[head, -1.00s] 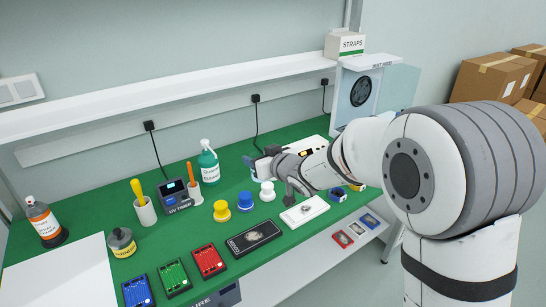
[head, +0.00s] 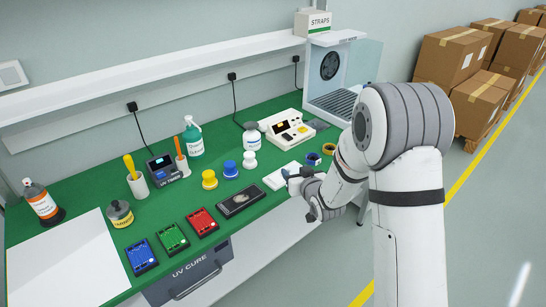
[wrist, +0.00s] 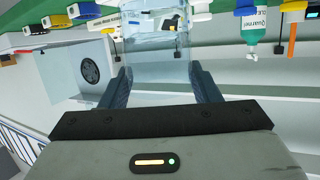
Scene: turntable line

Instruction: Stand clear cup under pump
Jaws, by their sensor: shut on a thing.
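In the wrist view, which is upside down, my gripper (wrist: 162,85) is shut on a clear cup (wrist: 157,62), with one dark finger on each side. In the head view my gripper (head: 293,180) is over the bench's front edge, by the white tray; the cup is too small to make out there. A teal pump bottle (head: 194,138) with a white label stands at the back of the green bench, well left of my gripper. It also appears upside down at the upper right of the wrist view (wrist: 249,28).
Between the bottle and my gripper stand yellow (head: 209,180), blue (head: 230,169) and white (head: 249,160) knobbed pieces and a white bottle (head: 251,137). A UV timer (head: 163,170) and stick holders are left of the pump bottle. A dust hood (head: 335,85) is behind right.

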